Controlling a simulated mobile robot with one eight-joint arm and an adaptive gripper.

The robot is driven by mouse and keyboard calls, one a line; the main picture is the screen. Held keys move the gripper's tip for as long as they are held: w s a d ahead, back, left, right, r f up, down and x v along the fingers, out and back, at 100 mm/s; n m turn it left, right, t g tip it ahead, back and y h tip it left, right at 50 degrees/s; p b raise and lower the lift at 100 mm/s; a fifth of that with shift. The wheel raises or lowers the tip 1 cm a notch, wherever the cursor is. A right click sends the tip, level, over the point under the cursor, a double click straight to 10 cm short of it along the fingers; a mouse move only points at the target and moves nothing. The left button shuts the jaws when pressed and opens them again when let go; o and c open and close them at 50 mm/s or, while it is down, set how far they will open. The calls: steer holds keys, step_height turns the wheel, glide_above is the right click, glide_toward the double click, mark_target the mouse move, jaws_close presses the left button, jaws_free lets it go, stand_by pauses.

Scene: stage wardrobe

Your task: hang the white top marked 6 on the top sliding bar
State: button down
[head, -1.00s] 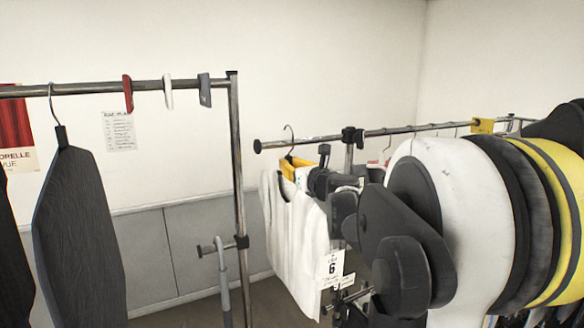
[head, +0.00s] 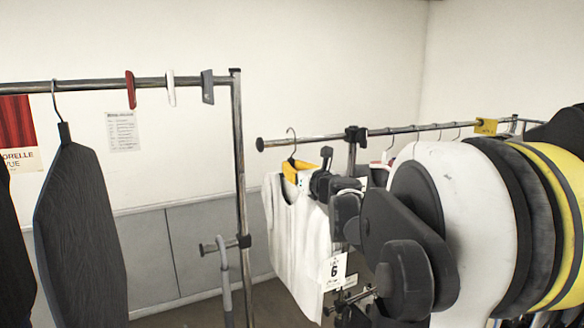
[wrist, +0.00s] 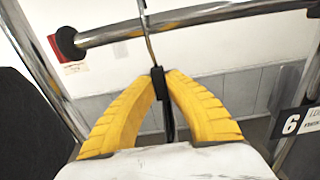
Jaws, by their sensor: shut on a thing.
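The white top (head: 290,225) hangs upright from a hanger, with its white tag marked 6 (head: 334,272) low on its right side. My gripper (head: 293,167) has yellow fingers; in the wrist view my gripper (wrist: 162,82) is shut on the hanger's black neck (wrist: 158,88). The metal hanger hook (head: 291,132) rises above the left end of the top bar (head: 312,139). In the wrist view the hook crosses the bar (wrist: 190,19) near its black end knob. I cannot tell whether the hook rests on the bar. My arm hides part of the top's right side.
A nearer rack (head: 60,86) on the left carries dark garments (head: 82,240) and red, white and grey clips. Several hooks and a yellow marker (head: 485,127) sit farther right on the top bar. A black clamp (head: 356,134) is right of the hook.

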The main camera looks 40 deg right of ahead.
steer(key=shift+f+b, duration=0.95)
steer(key=shift+f, duration=0.3)
steer(key=c, duration=1.4)
jaws_free()
steer(key=shift+r, duration=0.1)
steer(key=shift+c, duration=0.2)
steer(key=v, duration=1.2)
